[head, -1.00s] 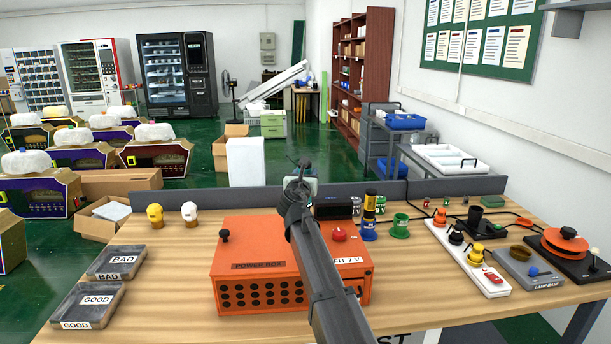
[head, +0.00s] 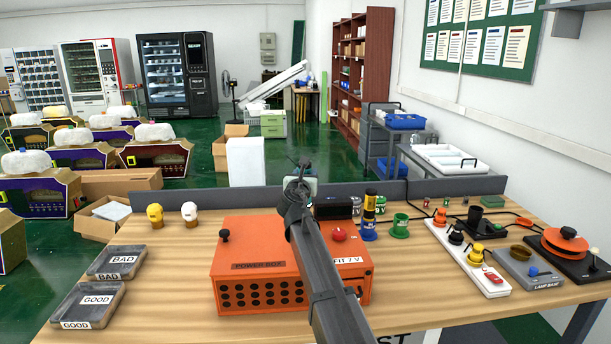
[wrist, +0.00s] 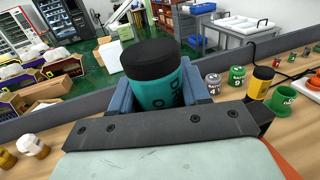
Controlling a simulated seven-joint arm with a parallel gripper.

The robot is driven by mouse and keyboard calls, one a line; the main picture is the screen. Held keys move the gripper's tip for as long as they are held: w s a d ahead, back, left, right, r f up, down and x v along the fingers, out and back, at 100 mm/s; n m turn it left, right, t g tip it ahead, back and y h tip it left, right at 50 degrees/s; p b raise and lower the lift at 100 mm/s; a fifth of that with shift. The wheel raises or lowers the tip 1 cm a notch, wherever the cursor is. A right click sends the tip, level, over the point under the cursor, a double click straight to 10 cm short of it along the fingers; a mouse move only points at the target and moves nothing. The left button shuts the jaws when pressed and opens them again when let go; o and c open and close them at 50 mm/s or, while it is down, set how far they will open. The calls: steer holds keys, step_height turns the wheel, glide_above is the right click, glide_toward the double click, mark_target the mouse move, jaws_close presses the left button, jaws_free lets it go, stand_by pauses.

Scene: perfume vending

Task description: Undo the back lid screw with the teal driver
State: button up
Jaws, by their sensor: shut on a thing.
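My gripper (wrist: 158,98) is shut on the teal driver (wrist: 160,88), which has a wide black top and dark lettering on its teal side. The blue fingers sit on both sides of it. In the head view my gripper (head: 302,172) is above the far edge of the orange power box (head: 258,250), and my arm crosses in front of the box. The driver's tip is hidden. I cannot make out the back lid screw; my arm covers part of the lid.
A black knob (head: 224,235) and a red button (head: 339,234) stand up from the box. Numbered pots, including a green one (head: 400,226), stand to its right. BAD (head: 118,274) and GOOD (head: 89,324) trays lie left. Bare wood lies between trays and box.

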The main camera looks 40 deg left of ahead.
steer(key=shift+r, duration=3.5)
steer(key=shift+w, duration=0.1)
